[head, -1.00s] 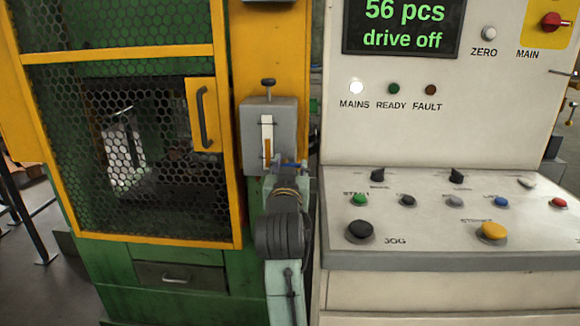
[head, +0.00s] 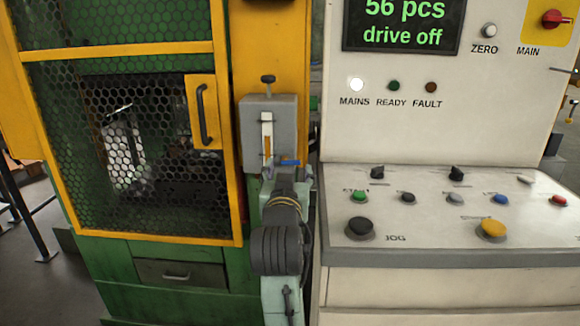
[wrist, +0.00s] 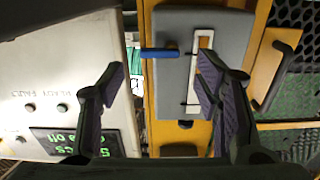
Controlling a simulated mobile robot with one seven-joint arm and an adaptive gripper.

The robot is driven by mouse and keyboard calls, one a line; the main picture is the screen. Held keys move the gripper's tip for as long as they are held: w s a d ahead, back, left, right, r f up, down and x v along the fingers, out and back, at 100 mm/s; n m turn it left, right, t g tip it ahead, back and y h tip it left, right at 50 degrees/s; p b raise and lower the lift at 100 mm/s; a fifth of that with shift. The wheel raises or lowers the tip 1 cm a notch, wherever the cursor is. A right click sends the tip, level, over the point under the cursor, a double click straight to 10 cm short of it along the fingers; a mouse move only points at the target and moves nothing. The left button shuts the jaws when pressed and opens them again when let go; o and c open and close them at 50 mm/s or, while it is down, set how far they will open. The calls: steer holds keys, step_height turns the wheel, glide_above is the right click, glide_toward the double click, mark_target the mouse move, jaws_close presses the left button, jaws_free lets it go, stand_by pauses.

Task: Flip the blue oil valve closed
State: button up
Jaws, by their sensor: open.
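The blue oil valve handle (head: 289,162) sticks out sideways, roughly level, at the lower right of the grey oiler box (head: 284,140). In the wrist view the blue handle (wrist: 160,53) lies across the gap between box and console, beside the grey box (wrist: 180,22). My gripper (wrist: 160,80) is open and empty. Its two dark fingers stand apart with the handle showing between and beyond them, and I see no contact. In the head view my wrist hides most of the gripper and the lower part of the box.
The white control console (head: 440,240) with buttons and knobs stands close on the right. A yellow-framed mesh guard (head: 232,200) with a dark handle (head: 203,115) is on the left. The oiler box has a sight strip (head: 267,140) and a top knob (head: 268,80).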

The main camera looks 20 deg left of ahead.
steer(key=v, duration=0.3)
steer(key=shift+s+d, duration=0.1)
steer(key=shift+s, duration=0.2)
